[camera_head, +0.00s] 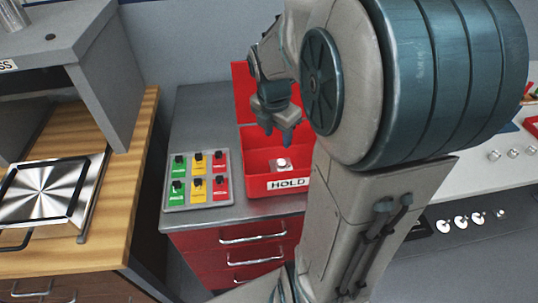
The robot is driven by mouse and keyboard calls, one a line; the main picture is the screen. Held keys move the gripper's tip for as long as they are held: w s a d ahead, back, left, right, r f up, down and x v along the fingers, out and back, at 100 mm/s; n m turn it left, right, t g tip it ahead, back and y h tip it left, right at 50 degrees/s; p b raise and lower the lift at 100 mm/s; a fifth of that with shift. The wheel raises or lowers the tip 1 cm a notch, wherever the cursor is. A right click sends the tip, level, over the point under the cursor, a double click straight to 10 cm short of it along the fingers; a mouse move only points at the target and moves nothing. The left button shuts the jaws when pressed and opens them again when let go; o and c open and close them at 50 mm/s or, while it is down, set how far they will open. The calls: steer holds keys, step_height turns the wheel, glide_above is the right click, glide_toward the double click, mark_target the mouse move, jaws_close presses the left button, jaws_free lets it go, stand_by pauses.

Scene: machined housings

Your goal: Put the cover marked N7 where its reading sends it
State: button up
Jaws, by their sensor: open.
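My gripper (278,128) is open and hangs over the red bin marked HOLD (252,184), with its fingers pointing down. A small pale metallic part with a rounded knob (284,164) lies in this bin, below the fingers and apart from them. I cannot tell whether it is the cover marked N7, as no such mark is readable. No reading is legible. My arm hides the right part of the bin and what lies behind it.
A grey panel (198,204) with green, yellow and red blocks lies left of the bin. A grey box (62,49) with a sign ending in "SS" stands at left. A shiny square plate (45,189) lies on the wooden counter. Knobs line a white counter at right.

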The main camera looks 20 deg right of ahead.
steer(key=s+a+r+m+t, duration=0.1)
steer(key=s+a+m, duration=0.3)
steer(key=m, duration=0.7)
steer(key=s+a+r+m+t+y, duration=0.1)
steer(key=s+a+m, duration=0.4)
steer(key=m, duration=0.6)
steer(key=shift+s+a+r+m+y, duration=0.25)
steer(key=shift+s+r+m+y, duration=0.1)
steer(key=shift+s, duration=0.9)
